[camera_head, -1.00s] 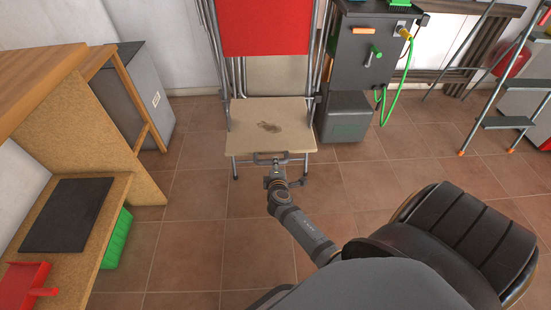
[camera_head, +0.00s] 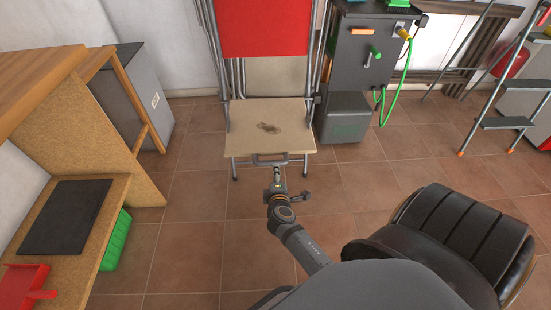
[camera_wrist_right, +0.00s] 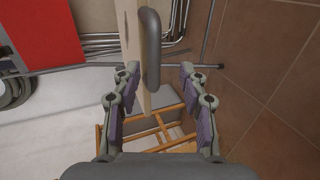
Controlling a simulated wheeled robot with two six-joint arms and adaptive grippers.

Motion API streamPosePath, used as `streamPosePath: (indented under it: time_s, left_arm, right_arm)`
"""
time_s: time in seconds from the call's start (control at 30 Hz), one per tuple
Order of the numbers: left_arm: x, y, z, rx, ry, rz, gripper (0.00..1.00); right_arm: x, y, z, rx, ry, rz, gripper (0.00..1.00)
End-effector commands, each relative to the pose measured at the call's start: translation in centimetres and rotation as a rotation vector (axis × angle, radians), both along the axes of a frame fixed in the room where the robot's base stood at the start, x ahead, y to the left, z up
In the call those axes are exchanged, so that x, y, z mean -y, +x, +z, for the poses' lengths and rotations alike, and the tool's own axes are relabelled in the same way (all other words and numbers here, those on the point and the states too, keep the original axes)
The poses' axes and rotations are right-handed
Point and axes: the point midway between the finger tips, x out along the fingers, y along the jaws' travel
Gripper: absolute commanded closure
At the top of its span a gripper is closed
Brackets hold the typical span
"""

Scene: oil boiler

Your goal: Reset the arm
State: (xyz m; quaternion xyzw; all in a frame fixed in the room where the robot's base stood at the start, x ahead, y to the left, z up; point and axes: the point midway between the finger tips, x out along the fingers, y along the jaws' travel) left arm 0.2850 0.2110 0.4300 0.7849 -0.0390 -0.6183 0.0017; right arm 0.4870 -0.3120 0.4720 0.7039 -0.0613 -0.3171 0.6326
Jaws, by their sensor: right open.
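My right gripper (camera_head: 277,176) is in front of the folding chair's seat, close to the grey bar (camera_head: 270,161) at its front edge. In the right wrist view the gripper (camera_wrist_right: 160,82) is open, with its two fingers apart. The same grey bar (camera_wrist_right: 151,45) and the edge of the pale seat board (camera_wrist_right: 131,40) show ahead of and between the fingers. I cannot tell whether a finger touches them. The seat (camera_head: 268,125) is tan with a dark stain. My left gripper is not in view.
A black chair (camera_head: 450,240) stands close on the right of my arm. A wooden bench (camera_head: 95,250) with a red dustpan (camera_head: 25,285) is at the left. A grey machine (camera_head: 360,70) stands behind. Tiled floor (camera_head: 195,240) between bench and arm is clear.

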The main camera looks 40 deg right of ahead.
Motion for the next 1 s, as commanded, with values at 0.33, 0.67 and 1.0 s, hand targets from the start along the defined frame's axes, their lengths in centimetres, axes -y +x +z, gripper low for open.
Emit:
streamPosePath:
  time_s: [0.33, 0.67, 1.0]
  left_arm:
    - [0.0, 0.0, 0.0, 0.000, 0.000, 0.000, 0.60]
    - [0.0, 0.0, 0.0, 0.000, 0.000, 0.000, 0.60]
    - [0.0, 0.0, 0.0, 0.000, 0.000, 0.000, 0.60]
  right_arm:
    - [-0.8, -1.3, 0.6, 0.000, 0.000, 0.000, 0.57]
    - [-0.8, -1.3, 0.6, 0.000, 0.002, -0.002, 0.57]
    - [-0.3, -9.9, -3.3, -0.097, 0.589, -0.394, 0.57]
